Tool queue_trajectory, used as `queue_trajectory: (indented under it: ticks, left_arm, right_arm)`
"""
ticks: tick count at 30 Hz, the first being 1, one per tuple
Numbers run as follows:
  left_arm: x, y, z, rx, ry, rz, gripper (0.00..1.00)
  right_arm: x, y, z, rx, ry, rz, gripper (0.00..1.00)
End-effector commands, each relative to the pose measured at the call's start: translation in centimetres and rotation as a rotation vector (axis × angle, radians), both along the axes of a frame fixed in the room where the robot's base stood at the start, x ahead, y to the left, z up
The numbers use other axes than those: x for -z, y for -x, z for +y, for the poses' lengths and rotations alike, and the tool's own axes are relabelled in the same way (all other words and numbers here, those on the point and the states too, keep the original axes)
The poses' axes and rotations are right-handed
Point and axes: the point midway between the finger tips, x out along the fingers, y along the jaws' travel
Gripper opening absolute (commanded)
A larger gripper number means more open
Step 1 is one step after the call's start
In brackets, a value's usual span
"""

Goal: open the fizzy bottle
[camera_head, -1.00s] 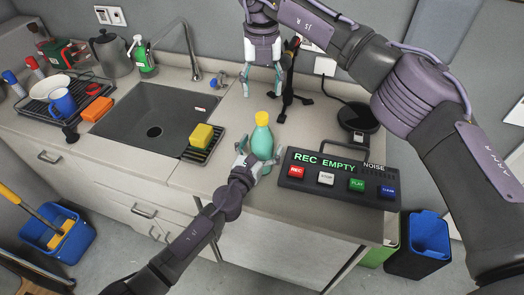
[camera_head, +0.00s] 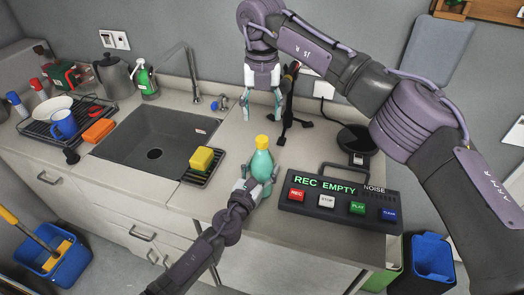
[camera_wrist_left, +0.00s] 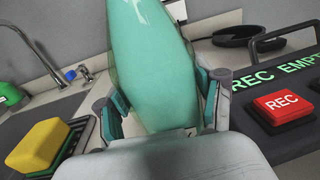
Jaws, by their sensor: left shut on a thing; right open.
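The fizzy bottle (camera_head: 262,162) is teal with a yellow cap (camera_head: 263,142) and stands upright on the counter right of the sink. My left gripper (camera_head: 258,181) is shut on the lower body of the bottle from the front. In the left wrist view the bottle (camera_wrist_left: 152,65) rises between the two fingers, its cap out of the frame. My right gripper (camera_head: 262,106) points down, open and empty, above the counter behind the bottle, apart from it.
A recorder box (camera_head: 340,200) with several coloured buttons lies just right of the bottle. A yellow sponge (camera_head: 202,158) on a black rack is to the left, beside the sink (camera_head: 150,125). A black stand (camera_head: 287,115) is close by my right gripper. A round black pad (camera_head: 357,140) lies at the back right.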

Motion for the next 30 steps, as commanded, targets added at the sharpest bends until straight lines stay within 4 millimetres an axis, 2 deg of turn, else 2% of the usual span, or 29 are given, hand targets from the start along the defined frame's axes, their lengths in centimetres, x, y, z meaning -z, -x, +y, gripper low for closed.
queue_trajectory:
  ticks: [5,12,18,24,30]
  left_arm:
    - [0.0,0.0,0.0,0.000,0.000,0.001,0.00]
    - [0.0,0.0,0.0,0.000,0.000,0.001,0.00]
    - [0.0,0.0,0.0,0.000,0.000,0.001,0.00]
    - [0.0,0.0,0.0,0.000,0.000,0.001,0.00]
    - [0.1,0.0,0.0,0.000,0.000,0.001,0.00]
  right_arm:
    - [-0.1,0.0,0.0,0.270,0.001,-0.002,0.63]
    - [0.0,0.0,0.0,0.828,0.001,-0.001,0.63]
    - [-0.1,-0.1,0.0,1.234,0.000,-0.001,0.63]
    - [0.0,-0.1,0.0,1.463,0.001,-0.001,0.63]
    - [1.2,0.0,-0.1,1.519,0.003,0.001,0.63]
